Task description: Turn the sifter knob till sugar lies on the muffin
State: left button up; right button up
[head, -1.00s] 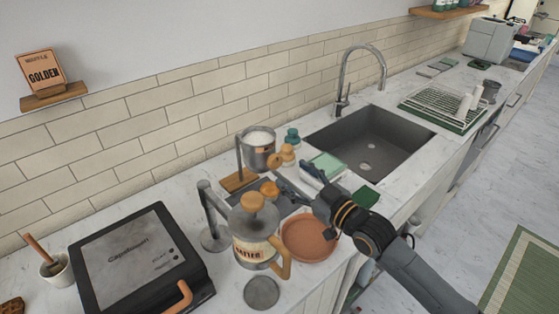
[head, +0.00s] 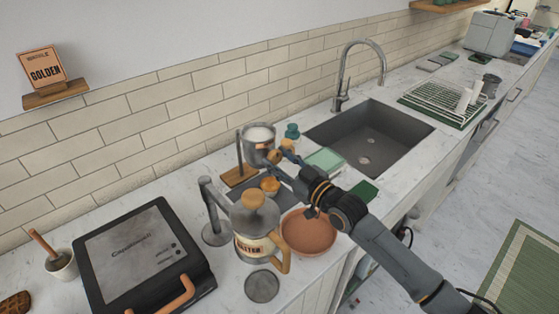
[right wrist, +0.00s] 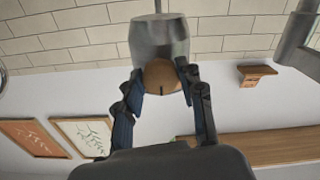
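The sifter (head: 259,138) is a grey metal cup holding white sugar, held up on a post over a wooden foot. Its round wooden knob (head: 275,156) faces my right gripper (head: 281,153). In the right wrist view the knob (right wrist: 161,76) lies between the two fingertips of the right gripper (right wrist: 161,72), close to both. I cannot tell whether they press on it. The muffin (head: 270,185) sits below the sifter, on a dark mat; its top looks golden, and I cannot make out sugar on it. My left gripper is not in view.
A French press (head: 254,230) and a terracotta plate (head: 309,246) stand in front, near my right arm. A dark press grill (head: 140,255) is at the left. A green-lidded jar (head: 292,131) and pale green box (head: 326,160) stand near the sink (head: 370,140).

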jog(key=shift+m, duration=0.4)
